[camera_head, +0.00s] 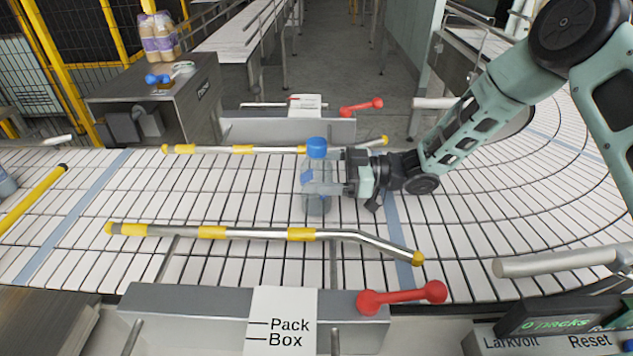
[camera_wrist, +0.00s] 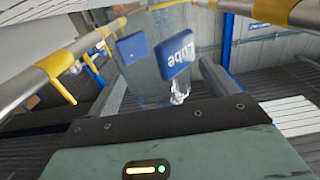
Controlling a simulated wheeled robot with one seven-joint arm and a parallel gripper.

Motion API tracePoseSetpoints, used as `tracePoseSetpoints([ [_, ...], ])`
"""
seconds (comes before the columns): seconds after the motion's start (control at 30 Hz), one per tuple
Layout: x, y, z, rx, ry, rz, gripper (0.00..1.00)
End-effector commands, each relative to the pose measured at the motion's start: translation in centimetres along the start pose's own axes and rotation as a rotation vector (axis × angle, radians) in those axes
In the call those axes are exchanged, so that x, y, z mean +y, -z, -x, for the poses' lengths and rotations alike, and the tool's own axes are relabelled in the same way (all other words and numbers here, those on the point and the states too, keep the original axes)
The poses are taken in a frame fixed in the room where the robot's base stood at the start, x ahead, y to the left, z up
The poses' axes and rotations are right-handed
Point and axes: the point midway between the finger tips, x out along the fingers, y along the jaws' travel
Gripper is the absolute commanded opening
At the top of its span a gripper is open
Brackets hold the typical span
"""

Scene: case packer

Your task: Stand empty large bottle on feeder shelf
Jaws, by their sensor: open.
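A clear, see-through large bottle (camera_head: 316,204) with a blue cap and blue label stands upright on the white slatted conveyor (camera_head: 230,205), between the two guide rails. My gripper (camera_head: 318,172) reaches in from the right, with its fingers at the bottle's two sides. In the wrist view the bottle (camera_wrist: 150,80) shows between the open fingers, its blue label reading "Lube". I cannot tell whether the fingers touch it. The bottle's base is hidden in the wrist view. I cannot tell which surface is the feeder shelf.
A yellow-banded rail (camera_head: 260,233) runs in front of the bottle and another (camera_head: 225,149) behind it. A "Pack Box" sign (camera_head: 282,322) and red handle (camera_head: 402,297) are at the near edge. A steel cabinet (camera_head: 165,90) stands back left. The conveyor is clear left of the bottle.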

Motion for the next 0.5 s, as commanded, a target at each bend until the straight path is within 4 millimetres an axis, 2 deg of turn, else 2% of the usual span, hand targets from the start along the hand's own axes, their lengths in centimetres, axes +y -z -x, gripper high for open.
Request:
tracePoseSetpoints([
  [0.13,0.0,0.0,-2.1,0.000,0.000,0.000,0.86],
  [0.37,0.1,0.0,-2.4,-0.001,-0.002,-0.001,0.86],
  [0.4,0.1,0.0,-2.4,-0.001,-0.002,0.000,0.83],
  [0.5,0.0,0.0,-2.4,-0.001,-0.002,0.000,0.55],
])
